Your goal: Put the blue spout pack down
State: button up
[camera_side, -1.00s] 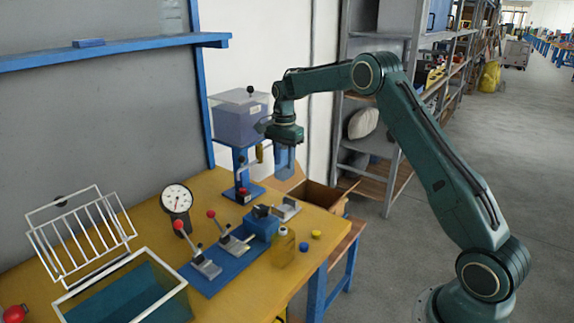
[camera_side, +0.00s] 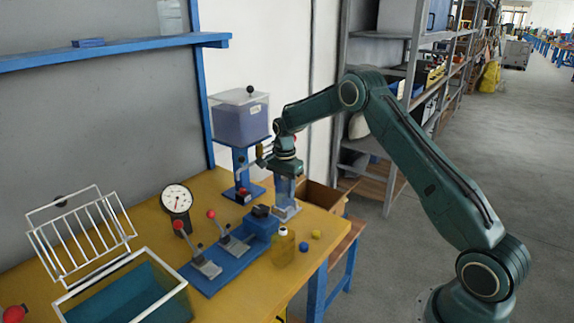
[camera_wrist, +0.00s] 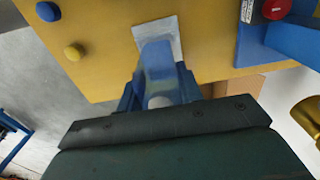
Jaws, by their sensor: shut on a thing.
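The blue spout pack (camera_side: 285,190) hangs upright below my gripper (camera_side: 285,177), which is shut on it. The pack's top is partly hidden by my gripper.
A blue stand with a clear tank (camera_side: 240,122) is close behind left. A blue fixture with levers (camera_side: 228,248), an amber bottle (camera_side: 283,250), a yellow cap (camera_side: 316,234) and a blue cap (camera_side: 304,246) are in front. A cardboard box (camera_side: 322,197) is behind right.

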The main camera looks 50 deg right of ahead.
jog(key=shift+f, duration=1.15)
jog(key=shift+f, duration=0.15)
jog(key=o, duration=1)
notch_tip(320, 180, up, 11)
jog(key=shift+r, duration=0.65)
jog(key=shift+r, duration=0.1)
